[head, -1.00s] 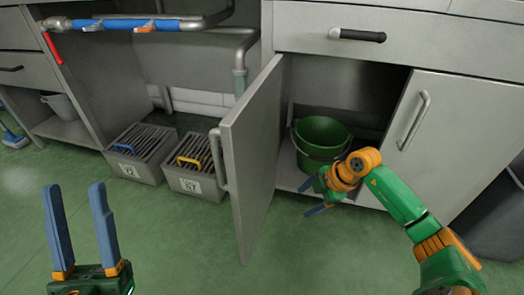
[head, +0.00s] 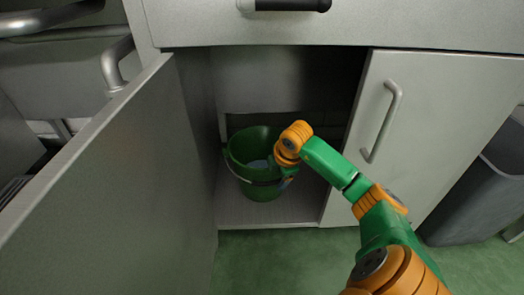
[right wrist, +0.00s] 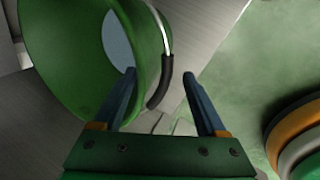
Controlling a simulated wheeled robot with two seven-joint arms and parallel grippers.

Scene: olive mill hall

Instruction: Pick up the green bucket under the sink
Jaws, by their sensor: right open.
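The green bucket (head: 240,150) stands upright on the floor of the open cupboard, with a pale patch showing inside it. In the right wrist view the bucket (right wrist: 72,50) fills the upper left. Its handle has a black grip (right wrist: 160,85), which appears between my right fingertips in that view. My right gripper (right wrist: 160,78) is open, with the two blue fingers apart and not closed on the handle. In the head view the right gripper (head: 286,180) is at the bucket's front right side, partly hidden by its own wrist. My left gripper is out of view.
An open cupboard door (head: 115,185) stands at the left and a closed door (head: 430,130) at the right of the opening. A drawer with a black handle (head: 290,5) is above. A grey bin (head: 480,190) stands at the right. Green floor (head: 285,260) lies in front.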

